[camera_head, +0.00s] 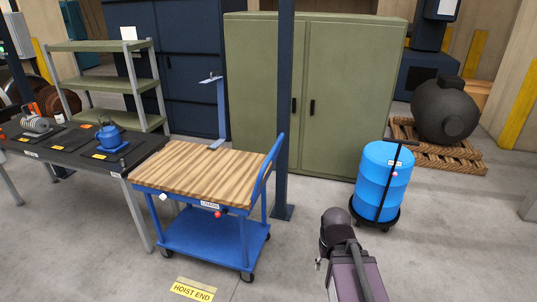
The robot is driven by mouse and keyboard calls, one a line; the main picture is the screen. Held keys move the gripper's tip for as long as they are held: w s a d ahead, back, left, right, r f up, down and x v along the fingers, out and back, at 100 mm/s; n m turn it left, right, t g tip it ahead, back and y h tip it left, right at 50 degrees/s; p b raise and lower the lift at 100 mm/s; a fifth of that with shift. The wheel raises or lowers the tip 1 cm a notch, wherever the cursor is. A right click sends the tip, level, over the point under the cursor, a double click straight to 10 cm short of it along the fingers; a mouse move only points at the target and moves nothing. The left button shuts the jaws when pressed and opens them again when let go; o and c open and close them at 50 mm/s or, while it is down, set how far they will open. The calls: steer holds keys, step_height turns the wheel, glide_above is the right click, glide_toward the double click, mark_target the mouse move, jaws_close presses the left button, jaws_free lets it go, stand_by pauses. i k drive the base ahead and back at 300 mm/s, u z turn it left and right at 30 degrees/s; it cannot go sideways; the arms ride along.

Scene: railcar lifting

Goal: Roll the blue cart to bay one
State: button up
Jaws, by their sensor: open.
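The blue cart (205,228) stands left of centre. It has a striped wooden top (200,172), a lower blue shelf, small wheels and a raised blue handle (271,165) at its right end. A small white label, hard to read, and a red knob (217,214) are on its front edge. Part of my arm shows at the lower right, apart from the cart; my gripper's fingers are not visible. No marking that I can read as bay one shows.
A yellow sign reading HOIST END (192,291) lies on the floor before the cart. A dark post (284,110) stands close behind the handle. A blue drum (383,180) on a wheeled base is to the right. A dark workbench (75,145) stands left.

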mark_target(234, 180)
steer(key=u, duration=0.55)
steer(key=i, duration=1.45)
steer(key=u, duration=0.05)
